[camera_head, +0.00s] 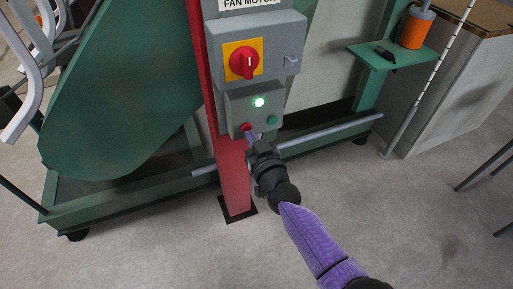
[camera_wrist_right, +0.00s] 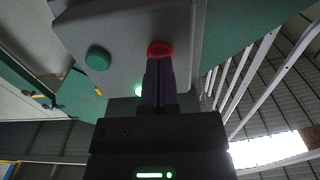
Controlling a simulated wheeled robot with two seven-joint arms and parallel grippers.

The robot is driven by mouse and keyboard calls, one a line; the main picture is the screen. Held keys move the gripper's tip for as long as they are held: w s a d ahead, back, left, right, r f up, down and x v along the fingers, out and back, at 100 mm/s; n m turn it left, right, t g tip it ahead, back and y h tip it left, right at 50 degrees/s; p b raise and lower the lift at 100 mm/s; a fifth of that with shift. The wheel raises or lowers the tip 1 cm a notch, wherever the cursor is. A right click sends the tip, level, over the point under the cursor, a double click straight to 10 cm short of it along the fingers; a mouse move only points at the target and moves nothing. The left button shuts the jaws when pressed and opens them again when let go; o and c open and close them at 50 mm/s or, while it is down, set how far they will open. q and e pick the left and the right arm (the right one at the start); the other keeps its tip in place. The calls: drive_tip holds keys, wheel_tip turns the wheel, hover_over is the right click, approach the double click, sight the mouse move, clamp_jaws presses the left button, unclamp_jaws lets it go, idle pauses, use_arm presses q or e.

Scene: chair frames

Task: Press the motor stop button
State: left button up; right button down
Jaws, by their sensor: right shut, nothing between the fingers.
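The red button (camera_head: 246,127), which I take for the motor stop button, is at the lower left of a grey control box (camera_head: 240,110) on a red post. My right gripper (camera_head: 251,137) is shut and empty, with its fingertips right at the red button. In the right wrist view the red button (camera_wrist_right: 160,47) shows just beyond the closed purple fingers (camera_wrist_right: 158,80). The fingertips overlap its lower edge, and I cannot tell whether they press it. A green lamp (camera_head: 259,102) on the box is lit. My left gripper is not in view.
A green button (camera_head: 272,120) sits right of the red one. Above is a red rotary switch (camera_head: 244,62) on a yellow plate. A green machine guard (camera_head: 130,90) stands at the left. A small green shelf (camera_head: 375,57) holds an orange container (camera_head: 414,28). Floor at front is clear.

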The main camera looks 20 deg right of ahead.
drive_tip(key=shift+w, duration=0.2)
drive_tip(key=shift+w, duration=0.5)
idle(0.5)
drive_tip(key=s+p, duration=0.2)
drive_tip(key=s, duration=0.3)
drive_tip(key=shift+s, duration=0.25)
idle(0.5)
